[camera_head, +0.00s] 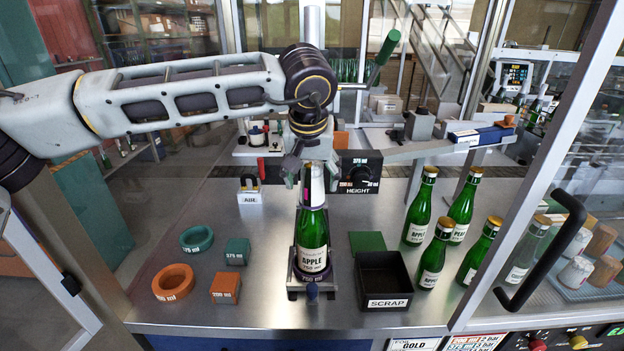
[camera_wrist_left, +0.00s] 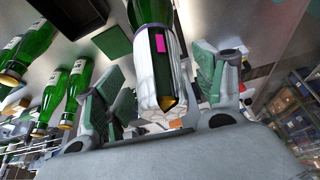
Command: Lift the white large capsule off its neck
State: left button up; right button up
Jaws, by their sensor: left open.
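The white large capsule (camera_head: 317,186) sits on the neck of the green APPLE 750 ml bottle (camera_head: 312,232), which stands upright in the holder at the middle of the bench. In the left wrist view the capsule (camera_wrist_left: 163,82) shows a magenta patch and a dark stripe, with the bottle (camera_wrist_left: 150,12) beyond it. My left gripper (camera_head: 307,179) is over the bottle top. In the wrist view its green-padded fingers (camera_wrist_left: 160,92) stand on either side of the capsule, open, with gaps visible. My right gripper is not in view.
Several green bottles (camera_head: 418,208) stand at the right, beside a black SCRAP bin (camera_head: 384,303). An orange ring (camera_head: 173,282), a teal ring (camera_head: 196,239) and two small blocks lie left. The HEIGHT dial box (camera_head: 359,172) stands close behind the bottle.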

pick_arm(q)
jog(key=shift+w+f, duration=0.25)
jog(key=shift+f, duration=0.35)
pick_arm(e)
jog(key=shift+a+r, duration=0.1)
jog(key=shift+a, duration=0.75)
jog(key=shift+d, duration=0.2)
pick_arm(q)
jog(key=shift+c, duration=0.2)
jog(key=c, duration=0.7)
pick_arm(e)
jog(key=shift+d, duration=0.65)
